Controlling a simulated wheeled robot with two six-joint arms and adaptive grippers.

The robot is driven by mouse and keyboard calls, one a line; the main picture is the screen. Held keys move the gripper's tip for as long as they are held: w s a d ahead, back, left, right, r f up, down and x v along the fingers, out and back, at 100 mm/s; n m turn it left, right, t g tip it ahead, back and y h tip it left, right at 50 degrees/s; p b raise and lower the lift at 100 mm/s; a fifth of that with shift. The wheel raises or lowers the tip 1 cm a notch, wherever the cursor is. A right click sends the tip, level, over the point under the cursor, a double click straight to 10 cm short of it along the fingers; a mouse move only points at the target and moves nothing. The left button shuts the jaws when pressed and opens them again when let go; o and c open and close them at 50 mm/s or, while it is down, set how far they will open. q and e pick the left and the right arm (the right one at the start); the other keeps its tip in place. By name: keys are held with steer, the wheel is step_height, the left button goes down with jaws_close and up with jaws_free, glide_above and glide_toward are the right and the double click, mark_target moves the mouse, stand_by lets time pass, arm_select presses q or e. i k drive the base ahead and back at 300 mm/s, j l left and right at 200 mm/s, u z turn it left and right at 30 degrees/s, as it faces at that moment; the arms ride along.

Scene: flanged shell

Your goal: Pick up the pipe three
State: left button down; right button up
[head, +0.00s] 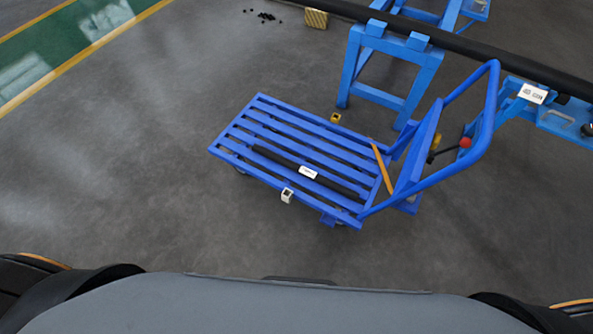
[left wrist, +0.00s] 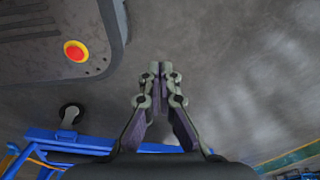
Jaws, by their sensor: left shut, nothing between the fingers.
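A short black pipe (head: 334,185) with a white label (head: 308,172) lies on the slatted deck of a blue cart (head: 262,112) in the head view. The label text is too small to read, so I cannot tell which is pipe three. My left gripper (left wrist: 160,69) shows in the left wrist view, shut and empty over bare floor, touching neither pipe. My right gripper is in neither view.
The cart's handle (head: 491,100) rises at its right end. A blue stand (head: 357,62) is behind the cart. A small white block (head: 287,195) is at the cart's near edge and a yellow one (head: 335,118) at its far edge. Floor left of the cart is clear.

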mark_target(343, 190)
steer(key=i+j+z, duration=0.15)
steer(key=i+j, duration=0.4)
steer(key=i+j+z, duration=0.15)
steer(key=i+j, duration=0.35)
steer(key=j, duration=0.25)
